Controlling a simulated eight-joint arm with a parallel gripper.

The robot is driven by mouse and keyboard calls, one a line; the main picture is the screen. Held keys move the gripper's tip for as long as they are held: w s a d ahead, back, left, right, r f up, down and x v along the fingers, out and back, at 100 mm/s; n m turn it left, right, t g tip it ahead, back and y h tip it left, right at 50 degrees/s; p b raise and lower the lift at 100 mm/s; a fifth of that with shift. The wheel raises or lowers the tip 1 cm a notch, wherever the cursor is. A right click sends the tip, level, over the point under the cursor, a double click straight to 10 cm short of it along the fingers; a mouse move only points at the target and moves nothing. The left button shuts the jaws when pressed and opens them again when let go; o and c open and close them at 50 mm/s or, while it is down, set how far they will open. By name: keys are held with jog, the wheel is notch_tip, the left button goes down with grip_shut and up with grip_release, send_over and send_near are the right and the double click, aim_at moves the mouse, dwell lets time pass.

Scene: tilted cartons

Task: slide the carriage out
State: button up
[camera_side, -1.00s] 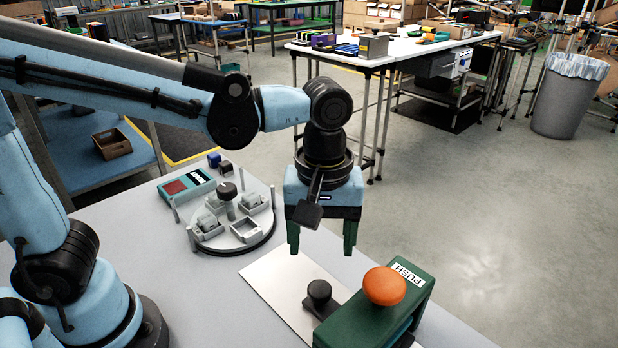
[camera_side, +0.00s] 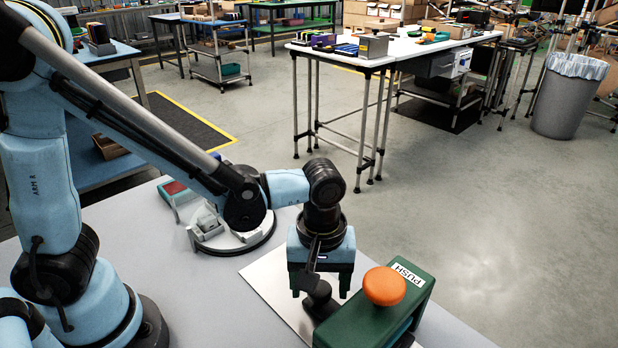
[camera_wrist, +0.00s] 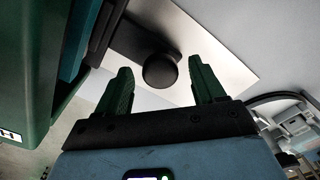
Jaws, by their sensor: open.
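A black round knob (camera_side: 318,291) stands on a dark block, which looks like the carriage, at the left side of the green press body (camera_side: 372,318). The press carries an orange push button (camera_side: 384,285) on top. My gripper (camera_side: 320,294) points down at the knob, with its green fingers open. In the wrist view the knob (camera_wrist: 160,70) shows between the two spread fingers, with a gap on each side. The exact fingertip height against the knob is hard to tell. The carriage's far part is hidden by the press body.
A bare metal plate (camera_side: 262,278) extends left of the knob, and its visible part is clear. A round fixture (camera_side: 232,236) with small parts stands behind, partly hidden by my arm. A teal and red device (camera_side: 178,192) lies beyond it.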

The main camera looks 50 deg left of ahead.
grip_shut()
jog(key=a, duration=1.3)
jog(key=shift+a, duration=0.35)
grip_release()
jog(key=shift+d, duration=0.1)
jog(key=shift+r, duration=0.15)
notch_tip(320, 180, up, 12)
dwell(0.5)
